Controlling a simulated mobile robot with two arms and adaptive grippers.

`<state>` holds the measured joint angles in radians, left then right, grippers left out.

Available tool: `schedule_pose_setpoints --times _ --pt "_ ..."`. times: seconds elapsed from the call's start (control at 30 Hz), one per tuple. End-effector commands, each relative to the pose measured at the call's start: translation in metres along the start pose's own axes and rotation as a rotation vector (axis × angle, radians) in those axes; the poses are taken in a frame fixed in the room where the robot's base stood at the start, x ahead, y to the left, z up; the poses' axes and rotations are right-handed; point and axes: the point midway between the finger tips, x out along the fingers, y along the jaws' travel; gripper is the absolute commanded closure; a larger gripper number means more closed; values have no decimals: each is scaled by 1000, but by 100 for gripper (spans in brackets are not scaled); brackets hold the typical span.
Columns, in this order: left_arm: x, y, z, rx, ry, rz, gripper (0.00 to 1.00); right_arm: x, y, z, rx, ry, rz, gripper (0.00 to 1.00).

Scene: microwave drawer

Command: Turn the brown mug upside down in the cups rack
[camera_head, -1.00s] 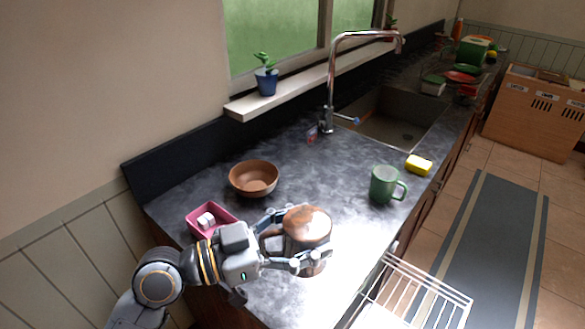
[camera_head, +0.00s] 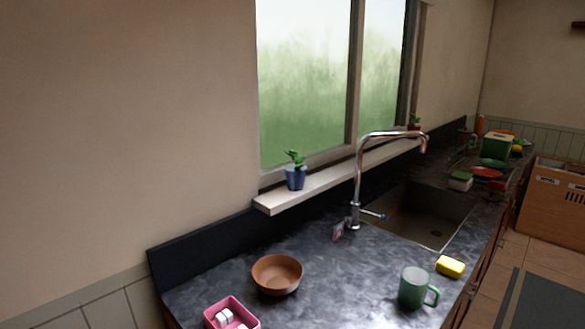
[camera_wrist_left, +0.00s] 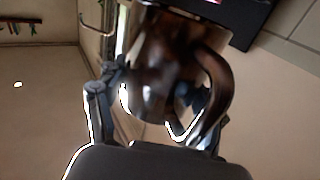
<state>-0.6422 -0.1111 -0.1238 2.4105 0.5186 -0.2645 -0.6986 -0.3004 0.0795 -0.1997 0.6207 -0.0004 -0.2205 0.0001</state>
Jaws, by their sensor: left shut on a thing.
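The brown mug (camera_wrist_left: 160,60) is in the left wrist view, glossy and dark brown, with its curved handle on the right side of the picture. My left gripper (camera_wrist_left: 158,98) is shut on the mug, one finger on each side of its body. The image there is blurred, and I cannot tell which way the mug's opening faces. Neither the mug nor my left gripper is in the head view now. The cups rack cannot be made out in the current views. My right gripper is not in view.
The sink (camera_head: 425,215) and tall faucet (camera_head: 357,190) are behind. Counter between bowl and green mug is clear.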

Motion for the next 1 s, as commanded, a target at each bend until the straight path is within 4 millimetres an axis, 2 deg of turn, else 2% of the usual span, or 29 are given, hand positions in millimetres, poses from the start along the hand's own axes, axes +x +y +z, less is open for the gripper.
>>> schedule_pose_setpoints --times 0.1,0.2,0.43,0.57,1.0 --pt "-22 -22 13 -2 -6 -99 75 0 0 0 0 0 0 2" --pt "-33 -32 18 -1 -4 -146 75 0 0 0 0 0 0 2" --pt "-38 -37 18 -2 1 -169 75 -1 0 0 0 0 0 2" --pt "-38 -37 10 -3 1 -168 75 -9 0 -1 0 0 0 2" --pt "-38 -38 -29 -3 1 -166 75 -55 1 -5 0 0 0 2"
